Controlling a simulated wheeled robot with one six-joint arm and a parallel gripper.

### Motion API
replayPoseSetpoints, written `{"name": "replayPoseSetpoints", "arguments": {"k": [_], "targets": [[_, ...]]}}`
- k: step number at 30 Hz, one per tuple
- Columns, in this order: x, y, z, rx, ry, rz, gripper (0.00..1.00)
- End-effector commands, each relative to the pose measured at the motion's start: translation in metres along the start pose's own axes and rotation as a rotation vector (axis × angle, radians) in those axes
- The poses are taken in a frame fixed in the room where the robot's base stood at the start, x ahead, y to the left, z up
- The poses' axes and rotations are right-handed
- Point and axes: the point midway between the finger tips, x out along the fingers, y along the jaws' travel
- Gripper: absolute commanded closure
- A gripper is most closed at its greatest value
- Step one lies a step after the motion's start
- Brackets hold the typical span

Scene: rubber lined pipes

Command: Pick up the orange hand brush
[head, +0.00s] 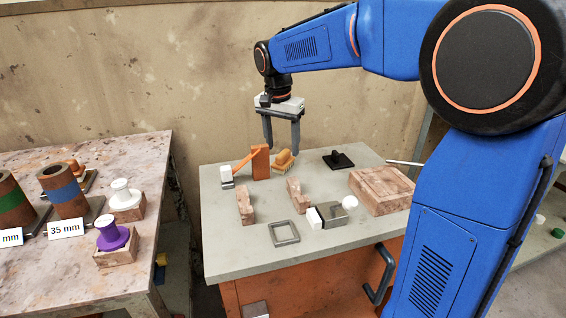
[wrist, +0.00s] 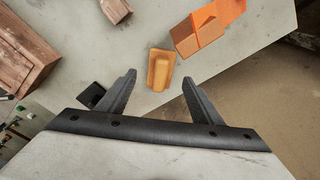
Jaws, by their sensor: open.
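The orange hand brush (head: 285,160) lies on the grey-topped cabinet, near its back edge, with pale bristles along its lower side. In the wrist view the brush (wrist: 160,68) shows whole, between and slightly beyond the fingertips. My gripper (head: 282,147) is open and empty, pointing down above the brush. Its two dark fingers also show in the wrist view (wrist: 160,79), one on each side of the brush. The exact height gap between fingertips and brush is hard to tell.
An orange block with a sloping piece (head: 260,163) stands close to the left of the brush. A black block (head: 339,160) is to the right. Brick pieces (head: 245,206), a square frame (head: 284,233) and a large brick-like block (head: 381,191) occupy the grey top (head: 225,255).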

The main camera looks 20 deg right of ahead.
Motion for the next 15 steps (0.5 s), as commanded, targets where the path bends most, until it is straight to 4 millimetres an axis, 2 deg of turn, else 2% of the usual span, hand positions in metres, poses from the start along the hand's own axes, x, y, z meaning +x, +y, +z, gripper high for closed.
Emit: {"name": "replayPoseSetpoints", "arguments": {"k": [7, 15], "targets": [[0.034, -0.001, -0.002, 0.0, -0.002, 0.002, 0.41], [0.045, -0.001, -0.002, 0.0, -0.001, 0.001, 0.41]]}}
